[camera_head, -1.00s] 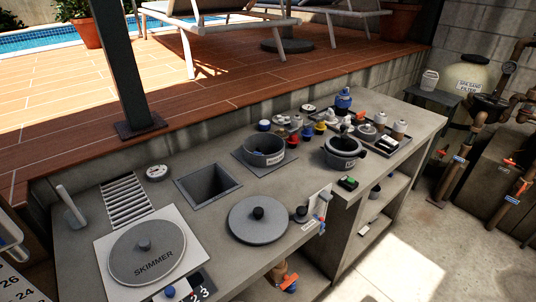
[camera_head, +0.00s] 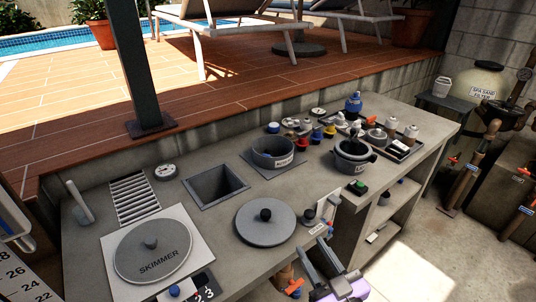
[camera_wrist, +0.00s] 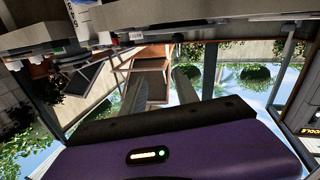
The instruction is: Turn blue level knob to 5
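A blue knob (camera_head: 174,291) sits at the bottom edge of the head view, in front of the grey skimmer lid (camera_head: 152,252). Beside it a dark dial plate (camera_head: 203,287) shows white numerals, with 2 and 3 readable. The rest of the dial is cut off by the picture edge, so the knob's setting cannot be read. My gripper (camera_head: 314,247) is at the counter's front edge, well to the right of the knob. Its two fingers are apart with nothing between them. They also show apart in the wrist view (camera_wrist: 157,90), where the knob is not seen.
A round grey lid (camera_head: 265,222) and a square opening (camera_head: 216,184) lie in the counter. Pots and several small items crowd the back right.

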